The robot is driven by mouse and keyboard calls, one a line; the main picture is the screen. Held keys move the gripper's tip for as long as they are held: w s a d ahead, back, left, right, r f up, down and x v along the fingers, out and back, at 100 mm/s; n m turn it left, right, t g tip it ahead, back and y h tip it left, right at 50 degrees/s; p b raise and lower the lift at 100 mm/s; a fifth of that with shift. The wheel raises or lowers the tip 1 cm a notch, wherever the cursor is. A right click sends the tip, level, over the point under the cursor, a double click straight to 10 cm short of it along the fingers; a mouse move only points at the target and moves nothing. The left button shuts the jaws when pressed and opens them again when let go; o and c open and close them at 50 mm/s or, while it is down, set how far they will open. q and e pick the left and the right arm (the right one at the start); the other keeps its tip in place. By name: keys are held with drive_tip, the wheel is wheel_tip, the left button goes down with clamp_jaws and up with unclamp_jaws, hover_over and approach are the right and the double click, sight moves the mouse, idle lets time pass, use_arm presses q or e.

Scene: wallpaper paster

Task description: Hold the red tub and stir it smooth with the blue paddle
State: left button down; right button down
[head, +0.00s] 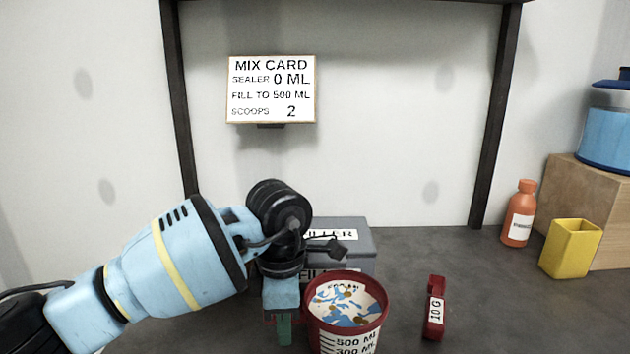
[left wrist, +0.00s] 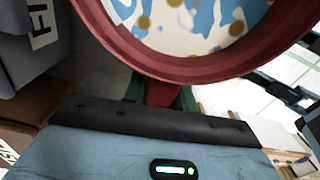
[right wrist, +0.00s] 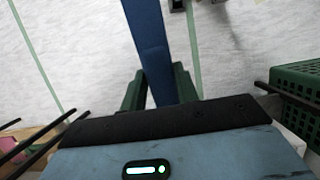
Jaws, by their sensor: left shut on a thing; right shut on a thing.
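The red tub (head: 347,315) stands at the front middle of the dark table, with 500 ML and 300 ML marks on its front. Inside is a cream mix with blue and brown patches (head: 345,302), uneven in colour. My left gripper (head: 285,328) is shut on the tub at its left side; in the left wrist view the green fingers (left wrist: 160,95) close just below the red rim (left wrist: 190,70). My right gripper (right wrist: 158,90) is shut on the blue paddle (right wrist: 150,45), seen only in the right wrist view. The paddle's far end is out of frame.
A grey filler box (head: 350,260) stands behind the tub. A red 10 G scoop (head: 434,310) lies to its right. An orange bottle (head: 519,215), yellow cup (head: 571,248) and wooden block (head: 590,195) stand at the right. A mix card (head: 271,90) hangs behind. A green crate (right wrist: 297,95) shows in the right wrist view.

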idle(0.5)
drive_tip(key=c, duration=1.7)
unclamp_jaws()
use_arm(q)
drive_tip(key=shift+f, duration=0.1)
use_arm(e)
drive_tip(key=c, duration=2.1)
unclamp_jaws()
drive_tip(key=shift+c, duration=0.2)
drive_tip(key=c, duration=0.5)
drive_tip(key=o, duration=0.5)
drive_tip(key=c, duration=0.5)
use_arm(q)
drive_tip(key=c, duration=1)
unclamp_jaws()
drive_tip(key=shift+c, duration=0.2)
use_arm(e)
drive_tip(key=shift+c, duration=0.2)
